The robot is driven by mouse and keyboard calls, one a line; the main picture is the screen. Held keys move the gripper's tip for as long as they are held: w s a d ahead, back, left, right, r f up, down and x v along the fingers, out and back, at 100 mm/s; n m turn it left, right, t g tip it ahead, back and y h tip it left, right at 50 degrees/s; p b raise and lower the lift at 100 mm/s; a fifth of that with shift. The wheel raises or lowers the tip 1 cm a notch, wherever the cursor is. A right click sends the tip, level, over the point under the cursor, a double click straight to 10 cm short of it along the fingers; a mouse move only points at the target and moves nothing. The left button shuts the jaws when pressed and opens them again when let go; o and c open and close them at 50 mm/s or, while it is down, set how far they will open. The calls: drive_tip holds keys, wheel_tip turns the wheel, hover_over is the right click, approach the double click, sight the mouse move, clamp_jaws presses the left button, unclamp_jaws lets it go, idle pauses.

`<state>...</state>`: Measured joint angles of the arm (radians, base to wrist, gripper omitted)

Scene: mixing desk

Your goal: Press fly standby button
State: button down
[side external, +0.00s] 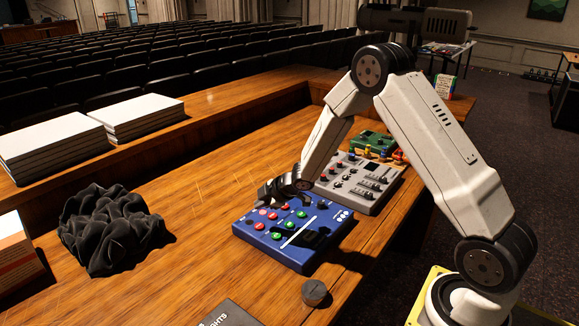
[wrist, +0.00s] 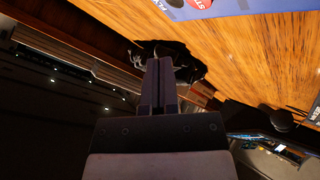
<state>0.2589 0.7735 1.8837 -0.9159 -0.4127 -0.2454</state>
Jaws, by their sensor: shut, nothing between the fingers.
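A blue control panel (side external: 272,247) with red and green buttons lies on the wooden desk in the side view. Its labels are too small to read there, so I cannot tell which button is fly standby. In the wrist view the panel's edge (wrist: 215,10) shows at the top, with part of a red button (wrist: 202,2) bearing cut-off white letters and "FLY" printed beside it. My gripper (side external: 265,193) is shut and empty, by the panel's far left edge and seemingly above it; contact cannot be told. Its shut fingers (wrist: 158,80) also show in the wrist view.
A grey mixer (side external: 362,183) and a green panel (side external: 372,143) stand beyond the blue panel. A crumpled black cloth (side external: 110,228), stacks of white books (side external: 50,145) and a small round dark-topped item (side external: 314,292) are also on the desk. Bare wood lies left of the panel.

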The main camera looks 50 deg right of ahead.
sight(262, 226)
drive_tip(key=shift+f, duration=2.3)
drive_tip(key=shift+f, duration=0.85)
idle(1.2)
drive_tip(key=shift+r, duration=0.8)
drive_tip(key=shift+r, duration=0.1)
idle(0.3)
drive_tip(key=shift+r, duration=2.45)
drive_tip(key=shift+s+r, duration=0.1)
